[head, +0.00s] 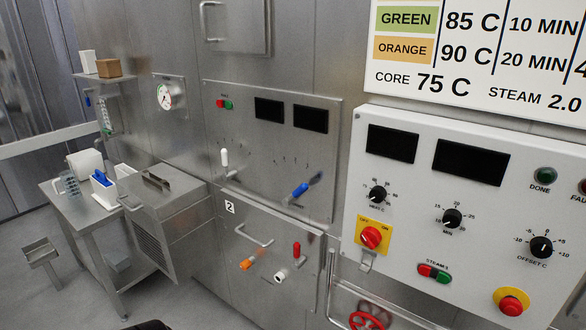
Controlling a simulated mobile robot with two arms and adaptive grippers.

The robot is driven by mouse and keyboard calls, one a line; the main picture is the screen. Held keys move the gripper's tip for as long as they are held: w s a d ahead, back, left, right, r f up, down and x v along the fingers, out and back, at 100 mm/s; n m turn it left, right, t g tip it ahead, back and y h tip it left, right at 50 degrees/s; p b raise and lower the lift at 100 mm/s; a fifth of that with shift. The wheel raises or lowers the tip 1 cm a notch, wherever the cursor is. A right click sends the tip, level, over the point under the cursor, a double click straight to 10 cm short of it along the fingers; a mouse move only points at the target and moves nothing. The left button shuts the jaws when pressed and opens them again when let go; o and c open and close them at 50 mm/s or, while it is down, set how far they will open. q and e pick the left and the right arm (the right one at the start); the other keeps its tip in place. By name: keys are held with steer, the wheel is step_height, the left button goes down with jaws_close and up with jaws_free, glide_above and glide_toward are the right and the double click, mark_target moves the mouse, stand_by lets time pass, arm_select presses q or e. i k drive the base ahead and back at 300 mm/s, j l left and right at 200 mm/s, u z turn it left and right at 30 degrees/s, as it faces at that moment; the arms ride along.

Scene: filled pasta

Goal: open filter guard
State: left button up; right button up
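No part is labelled as the filter guard, so I cannot tell for sure which one it is. A steel box with a louvred side (151,251) and a dark handle on its lid (156,181) sits left of centre, beside the small table; its lid looks shut. Right of it, a steel panel marked 2 (262,255) is closed flat on the wall, with a bar handle (254,236), an orange knob (246,264), a white knob (280,277) and a red-handled lever (296,250). Neither gripper shows in the head view.
A white control box (470,215) juts out at right, with a red valve wheel (366,321) below it. A blue lever (300,190) and a white lever (225,158) stick out above panel 2. A steel table (70,205) stands at left. Floor in front is clear.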

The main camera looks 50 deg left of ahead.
mark_target(185, 189)
steer(key=u, duration=2.65)
steer(key=i+z, duration=0.35)
steer(key=i, duration=0.3)
